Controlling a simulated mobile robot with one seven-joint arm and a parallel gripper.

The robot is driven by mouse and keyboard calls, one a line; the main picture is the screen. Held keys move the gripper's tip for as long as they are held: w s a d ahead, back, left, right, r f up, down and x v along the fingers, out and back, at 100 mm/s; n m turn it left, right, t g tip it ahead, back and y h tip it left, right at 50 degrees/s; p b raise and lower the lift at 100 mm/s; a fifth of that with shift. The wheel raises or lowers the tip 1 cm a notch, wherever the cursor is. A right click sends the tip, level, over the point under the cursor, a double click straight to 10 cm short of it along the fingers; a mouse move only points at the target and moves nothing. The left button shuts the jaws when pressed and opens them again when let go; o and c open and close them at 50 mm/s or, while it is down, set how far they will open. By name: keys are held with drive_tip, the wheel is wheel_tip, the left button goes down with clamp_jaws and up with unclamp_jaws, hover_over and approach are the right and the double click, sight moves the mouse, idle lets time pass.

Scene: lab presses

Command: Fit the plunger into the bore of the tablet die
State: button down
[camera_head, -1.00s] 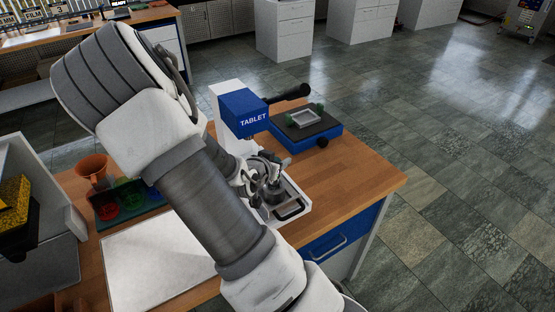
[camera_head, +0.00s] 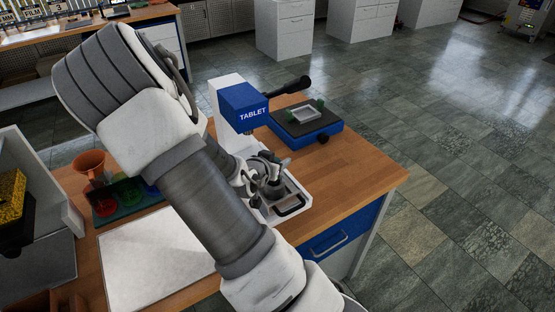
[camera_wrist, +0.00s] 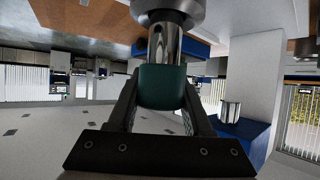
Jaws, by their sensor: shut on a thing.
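My gripper (camera_wrist: 163,92) is shut on the dark green grip of the plunger (camera_wrist: 162,86) in the wrist view. The plunger's shiny metal shaft (camera_wrist: 165,44) runs from the grip to the grey round tablet die (camera_wrist: 170,8) at the top edge. The shaft's end meets the die; how deep it sits in the bore is hidden. In the head view, my gripper (camera_head: 262,166) is over the die (camera_head: 272,190) on the white press base, partly covered by my arm. The plunger is hard to make out there.
The tablet press's blue head (camera_head: 243,108) stands close behind my gripper, with a black lever (camera_head: 292,86). A blue device (camera_head: 318,135) is behind to the right. A white board (camera_head: 155,262) and a dark tray with coloured cups (camera_head: 125,193) lie left. The bench's right part is clear.

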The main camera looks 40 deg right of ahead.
drive_tip(key=shift+f+b, duration=0.85)
drive_tip(key=shift+f, duration=0.2)
drive_tip(key=shift+c, duration=1.2)
unclamp_jaws()
drive_tip(key=p+v, duration=1.3)
drive_tip(key=v, duration=0.4)
drive_tip(key=shift+s, duration=0.15)
drive_tip(key=shift+a+r, duration=0.1)
drive_tip(key=shift+a, duration=0.05)
